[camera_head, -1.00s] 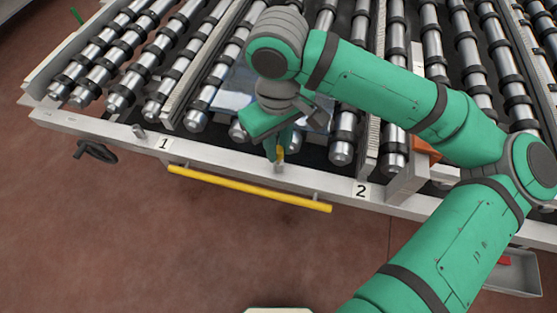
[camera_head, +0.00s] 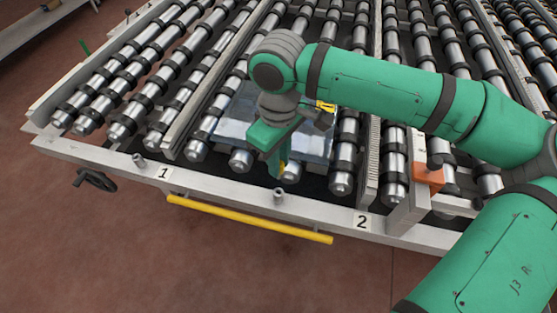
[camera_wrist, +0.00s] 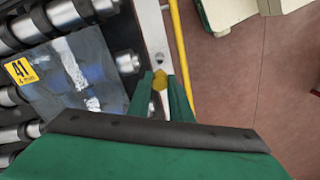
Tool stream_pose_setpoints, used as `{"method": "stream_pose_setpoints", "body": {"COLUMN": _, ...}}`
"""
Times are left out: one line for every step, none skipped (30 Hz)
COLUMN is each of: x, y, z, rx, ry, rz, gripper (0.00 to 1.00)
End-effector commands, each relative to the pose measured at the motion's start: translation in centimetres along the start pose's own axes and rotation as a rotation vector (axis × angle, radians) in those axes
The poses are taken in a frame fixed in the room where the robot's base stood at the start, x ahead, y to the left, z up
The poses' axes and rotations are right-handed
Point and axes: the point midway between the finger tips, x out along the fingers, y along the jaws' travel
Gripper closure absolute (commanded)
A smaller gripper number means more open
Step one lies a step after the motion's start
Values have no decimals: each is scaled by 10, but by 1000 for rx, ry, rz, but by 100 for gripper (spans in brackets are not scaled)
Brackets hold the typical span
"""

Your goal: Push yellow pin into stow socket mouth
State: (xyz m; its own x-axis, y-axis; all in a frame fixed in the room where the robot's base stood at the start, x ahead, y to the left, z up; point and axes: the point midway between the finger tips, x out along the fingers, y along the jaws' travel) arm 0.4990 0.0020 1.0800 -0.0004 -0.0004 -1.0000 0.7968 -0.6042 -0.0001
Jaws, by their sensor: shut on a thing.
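My gripper (camera_head: 276,168) is shut on the yellow pin (camera_head: 282,168), just behind and above the front rail. In the wrist view, the pin (camera_wrist: 160,82) shows as a yellow end between my two green fingers (camera_wrist: 162,92). A short grey upright socket (camera_head: 279,194) stands on the front rail, between labels 1 and 2. In the head view the pin appears apart from this socket, a little above it in the picture. The pin's lower end and its exact height over the rail are hard to tell.
A yellow bar (camera_head: 245,218) runs along the rail's front. A second grey socket (camera_head: 139,160) is near label 1. An orange block (camera_head: 428,174) is at right.

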Motion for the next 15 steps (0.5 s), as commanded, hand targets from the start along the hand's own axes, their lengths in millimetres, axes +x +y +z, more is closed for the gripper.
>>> {"method": "stream_pose_setpoints", "body": {"x": 0, "y": 0, "z": 0, "rx": 0, "ry": 1, "rz": -1, "gripper": 100}}
{"method": "stream_pose_setpoints", "body": {"x": 0, "y": 0, "z": 0, "rx": 0, "ry": 2, "rz": -1, "gripper": 100}}
{"method": "stream_pose_setpoints", "body": {"x": 0, "y": -1, "z": -1, "rx": 0, "ry": 2, "rz": -2, "gripper": 100}}
{"method": "stream_pose_setpoints", "body": {"x": 0, "y": -1, "z": 0, "rx": 0, "ry": 2, "rz": -2, "gripper": 100}}
{"method": "stream_pose_setpoints", "body": {"x": 1, "y": -1, "z": 0, "rx": 0, "ry": 2, "rz": -3, "gripper": 100}}
{"method": "stream_pose_setpoints", "body": {"x": 4, "y": 0, "z": 0, "rx": 0, "ry": 1, "rz": -2, "gripper": 100}}
{"method": "stream_pose_setpoints", "body": {"x": 6, "y": 0, "z": 0, "rx": 0, "ry": 1, "rz": -1, "gripper": 100}}
{"method": "stream_pose_setpoints", "body": {"x": 9, "y": 0, "z": 0, "rx": 1, "ry": 1, "rz": -1, "gripper": 100}}
{"method": "stream_pose_setpoints", "body": {"x": 12, "y": 0, "z": 0, "rx": 1, "ry": 0, "rz": -2, "gripper": 100}}
{"method": "stream_pose_setpoints", "body": {"x": 15, "y": -1, "z": 0, "rx": 1, "ry": 0, "rz": -3, "gripper": 100}}
{"method": "stream_pose_setpoints", "body": {"x": 17, "y": -1, "z": 0, "rx": 1, "ry": 1, "rz": -3, "gripper": 100}}
{"method": "stream_pose_setpoints", "body": {"x": 21, "y": -1, "z": 0, "rx": 1, "ry": 1, "rz": -2, "gripper": 100}}
{"method": "stream_pose_setpoints", "body": {"x": 23, "y": -1, "z": 0, "rx": 1, "ry": 1, "rz": -2, "gripper": 100}}
{"method": "stream_pose_setpoints", "body": {"x": 26, "y": -1, "z": 0, "rx": 1, "ry": 1, "rz": -3, "gripper": 100}}
{"method": "stream_pose_setpoints", "body": {"x": 29, "y": -1, "z": 0, "rx": 1, "ry": 2, "rz": -3, "gripper": 100}}
